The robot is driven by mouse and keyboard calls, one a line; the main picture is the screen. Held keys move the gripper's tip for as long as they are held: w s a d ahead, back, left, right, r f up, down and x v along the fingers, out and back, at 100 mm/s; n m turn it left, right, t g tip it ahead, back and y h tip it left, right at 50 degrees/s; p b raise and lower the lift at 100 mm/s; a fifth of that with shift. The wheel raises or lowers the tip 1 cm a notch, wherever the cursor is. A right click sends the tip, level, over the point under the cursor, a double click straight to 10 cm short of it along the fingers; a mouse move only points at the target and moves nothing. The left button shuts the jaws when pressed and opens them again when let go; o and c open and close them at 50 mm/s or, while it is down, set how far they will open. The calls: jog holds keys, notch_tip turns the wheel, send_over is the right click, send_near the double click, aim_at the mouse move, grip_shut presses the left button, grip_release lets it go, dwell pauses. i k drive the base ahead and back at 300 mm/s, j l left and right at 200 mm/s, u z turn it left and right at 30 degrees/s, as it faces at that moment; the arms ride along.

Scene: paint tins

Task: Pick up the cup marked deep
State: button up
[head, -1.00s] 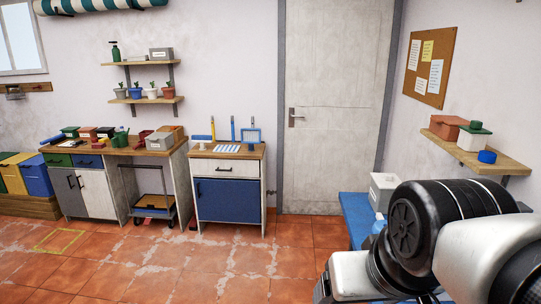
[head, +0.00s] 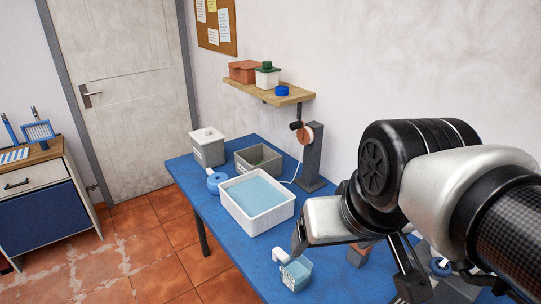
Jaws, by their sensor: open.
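Other small items, partly hidden, lie beneath my arm at the lower right, one with a blue ring (head: 440,267). My gripper (head: 455,284) shows only partly there, as dark spread fingers under the arm; it is open, and I see nothing held.
A shelf (head: 293,98) hangs above.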

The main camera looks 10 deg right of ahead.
aim_at(295, 274)
jog(key=i+j+z, duration=0.1)
jog(key=j+z, duration=0.55)
jog(key=z, duration=0.25)
jog(key=j+z, duration=0.45)
jog(key=l, duration=0.1)
